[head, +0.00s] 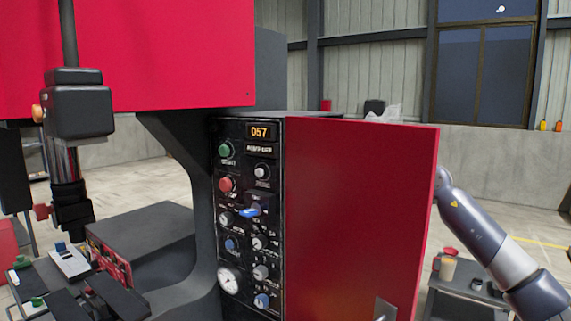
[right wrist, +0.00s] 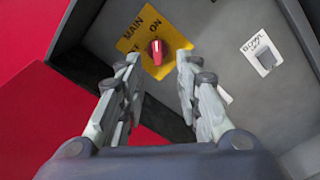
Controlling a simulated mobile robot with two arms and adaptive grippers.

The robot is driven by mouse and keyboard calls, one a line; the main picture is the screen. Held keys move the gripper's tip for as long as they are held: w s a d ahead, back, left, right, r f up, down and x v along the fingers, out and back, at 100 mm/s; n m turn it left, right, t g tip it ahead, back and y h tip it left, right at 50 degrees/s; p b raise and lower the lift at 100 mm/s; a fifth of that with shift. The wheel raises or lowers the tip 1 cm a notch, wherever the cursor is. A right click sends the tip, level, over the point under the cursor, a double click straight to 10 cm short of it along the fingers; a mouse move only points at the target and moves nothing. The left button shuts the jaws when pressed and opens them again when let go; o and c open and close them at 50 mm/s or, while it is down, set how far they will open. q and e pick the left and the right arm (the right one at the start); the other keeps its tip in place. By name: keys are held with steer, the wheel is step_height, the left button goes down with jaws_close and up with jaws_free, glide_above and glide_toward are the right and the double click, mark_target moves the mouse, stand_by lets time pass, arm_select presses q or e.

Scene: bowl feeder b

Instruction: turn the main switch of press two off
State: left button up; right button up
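The main switch is a red knob (right wrist: 156,50) on a yellow plate (right wrist: 178,38) marked MAIN, on a dark grey box face in the right wrist view. Lettering on the plate is partly covered by a finger, and I cannot tell surely which mark the knob points at. My right gripper (right wrist: 158,62) is open, its two fingertips on either side of the knob with a gap to each. I cannot tell whether the tips reach the knob's depth. In the head view a red panel (head: 360,215) hides the switch and my right gripper. My left gripper is not in view.
The head view shows a black control panel (head: 243,275) with knobs and a 057 display. The red panel stands close to my right arm. A small table (head: 475,297) is at the right.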

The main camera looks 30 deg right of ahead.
arm_select(q)
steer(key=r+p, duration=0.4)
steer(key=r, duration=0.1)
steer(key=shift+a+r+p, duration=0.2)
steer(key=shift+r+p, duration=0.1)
steer(key=shift+p, duration=0.05)
arm_select(e)
steer(key=x, duration=0.9)
steer(key=shift+w+a, duration=0.2)
steer(key=shift+a, duration=0.1)
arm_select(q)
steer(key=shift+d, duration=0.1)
arm_select(e)
steer(key=shift+r, duration=0.1)
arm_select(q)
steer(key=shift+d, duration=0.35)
arm_select(e)
steer(key=c, duration=0.7)
